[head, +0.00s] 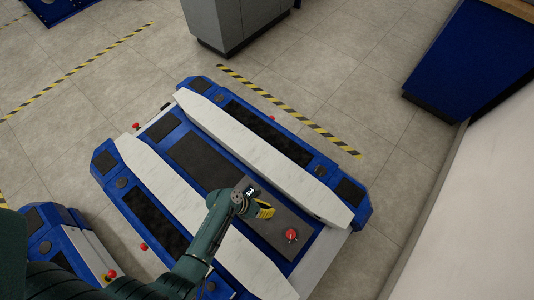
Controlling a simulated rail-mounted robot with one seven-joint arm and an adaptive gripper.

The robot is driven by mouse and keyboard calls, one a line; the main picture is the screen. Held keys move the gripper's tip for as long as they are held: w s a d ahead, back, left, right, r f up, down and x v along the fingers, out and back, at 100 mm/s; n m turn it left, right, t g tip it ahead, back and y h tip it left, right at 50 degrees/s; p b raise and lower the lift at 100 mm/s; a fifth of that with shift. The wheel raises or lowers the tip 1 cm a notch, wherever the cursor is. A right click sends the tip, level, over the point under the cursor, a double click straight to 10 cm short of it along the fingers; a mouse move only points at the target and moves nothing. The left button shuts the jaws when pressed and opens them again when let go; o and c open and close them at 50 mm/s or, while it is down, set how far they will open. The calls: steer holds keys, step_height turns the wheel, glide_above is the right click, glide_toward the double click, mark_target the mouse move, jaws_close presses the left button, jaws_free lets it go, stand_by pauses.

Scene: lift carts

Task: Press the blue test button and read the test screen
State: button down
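No blue test button can be made out in the head view. A large blue and white lift cart (185,122) fills the middle of the view. A grey panel (268,226) on it carries a red mushroom button (291,235). A small dark patch with white marks (251,190) shows beside my wrist; I cannot tell whether it is a screen or part of my arm. My dark green arm reaches in from the bottom left. My gripper (265,211), partly yellow, is over the grey panel, left of the red button. Its fingers are too small to read.
A second blue cart (75,240) with a red button (111,274) stands at the bottom left. A grey cabinet (222,22) is at the top, a blue cabinet (465,60) and pale wall (480,190) at the right. Yellow-black floor tape (290,112) runs beside the cart.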

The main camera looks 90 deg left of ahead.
step_height(320, 180, down, 8)
steer(key=b, duration=0.8)
steer(key=shift+f, duration=0.35)
stand_by(0.6)
steer(key=shift+f+b, duration=0.3)
steer(key=shift+f, duration=0.1)
steer(key=shift+f, duration=0.4)
stand_by(0.5)
steer(key=shift+r+p, duration=0.8)
